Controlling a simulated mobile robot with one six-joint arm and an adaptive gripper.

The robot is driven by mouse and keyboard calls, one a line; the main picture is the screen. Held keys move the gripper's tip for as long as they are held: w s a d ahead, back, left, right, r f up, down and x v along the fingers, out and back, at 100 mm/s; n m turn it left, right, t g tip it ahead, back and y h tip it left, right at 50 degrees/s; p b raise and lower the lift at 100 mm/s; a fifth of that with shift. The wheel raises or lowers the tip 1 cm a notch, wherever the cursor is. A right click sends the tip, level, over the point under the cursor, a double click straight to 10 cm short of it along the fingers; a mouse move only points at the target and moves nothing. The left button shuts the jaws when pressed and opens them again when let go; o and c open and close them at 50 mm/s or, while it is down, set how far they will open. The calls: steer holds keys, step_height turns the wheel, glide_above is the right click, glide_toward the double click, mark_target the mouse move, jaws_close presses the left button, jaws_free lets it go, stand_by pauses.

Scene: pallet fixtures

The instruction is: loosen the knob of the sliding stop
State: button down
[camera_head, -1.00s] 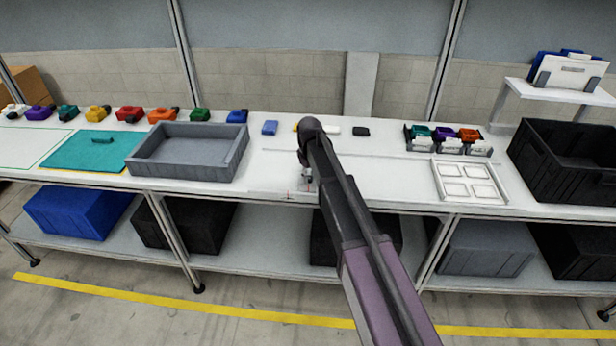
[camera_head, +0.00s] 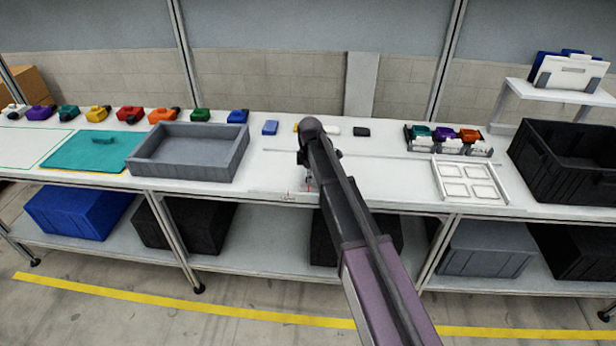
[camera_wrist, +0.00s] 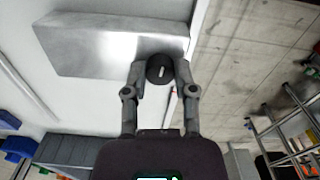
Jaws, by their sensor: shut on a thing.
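In the wrist view a round black knob (camera_wrist: 160,69) with a pale mark on its top sits between the two fingertips of my gripper (camera_wrist: 159,72). The fingers touch it on both sides, so my gripper is shut on the knob. A grey metal block (camera_wrist: 105,48), which looks like the sliding stop, lies just beyond the knob, close to the bench edge. In the head view my arm hides the knob and most of the stop; only the area around my gripper (camera_head: 308,180) shows near the bench's front edge.
A grey tray (camera_head: 188,172) stands left of my arm. A white frame with square pockets (camera_head: 468,181) and a large black crate (camera_head: 570,165) are on the right. Small coloured parts line the back. A long thin rail (camera_head: 385,153) runs across the bench behind my arm.

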steer(key=shift+n, duration=0.6)
steer(key=shift+c, duration=2.1)
jaws_free()
